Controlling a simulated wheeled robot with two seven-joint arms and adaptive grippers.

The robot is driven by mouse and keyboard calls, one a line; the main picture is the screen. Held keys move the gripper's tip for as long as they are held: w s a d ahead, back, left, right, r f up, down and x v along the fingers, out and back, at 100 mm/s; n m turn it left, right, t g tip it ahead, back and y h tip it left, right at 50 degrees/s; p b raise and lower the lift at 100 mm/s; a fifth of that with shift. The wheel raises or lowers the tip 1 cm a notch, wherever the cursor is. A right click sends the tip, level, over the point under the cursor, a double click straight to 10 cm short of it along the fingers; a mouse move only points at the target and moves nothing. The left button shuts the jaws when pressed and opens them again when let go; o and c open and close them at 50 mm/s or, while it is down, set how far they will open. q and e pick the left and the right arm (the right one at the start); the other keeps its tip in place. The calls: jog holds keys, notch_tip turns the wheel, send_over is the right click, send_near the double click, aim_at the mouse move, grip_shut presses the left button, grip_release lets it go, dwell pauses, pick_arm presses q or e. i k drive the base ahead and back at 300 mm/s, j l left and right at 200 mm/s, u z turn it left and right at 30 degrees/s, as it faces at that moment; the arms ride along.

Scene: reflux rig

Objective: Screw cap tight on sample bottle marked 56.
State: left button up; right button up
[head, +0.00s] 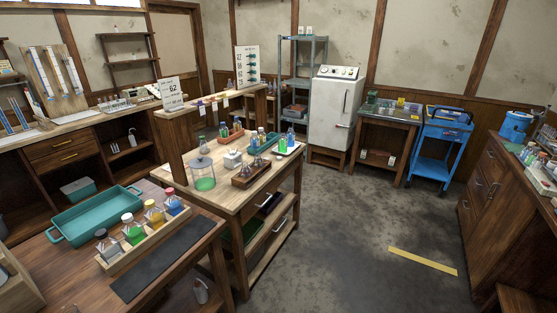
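Neither of my grippers is in view. No number 56 can be read on any bottle from here, and no loose cap can be made out. A wooden rack (144,240) on the near table holds several capped bottles in a row.
A teal tray (70,231) and a dark mat (170,259) lie on the near table. A glass jar with green liquid (203,174) stands on the middle bench (232,200). A blue cart (441,140) and white cabinet (333,115) stand behind. Open floor (345,225) lies right of the benches.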

aim_at(282, 140)
jog(key=i+l+u, duration=0.4)
jog(key=i, duration=0.15)
jog(key=i+l+u, duration=0.85)
jog(key=l, duration=0.45)
jog(key=i+j, duration=0.05)
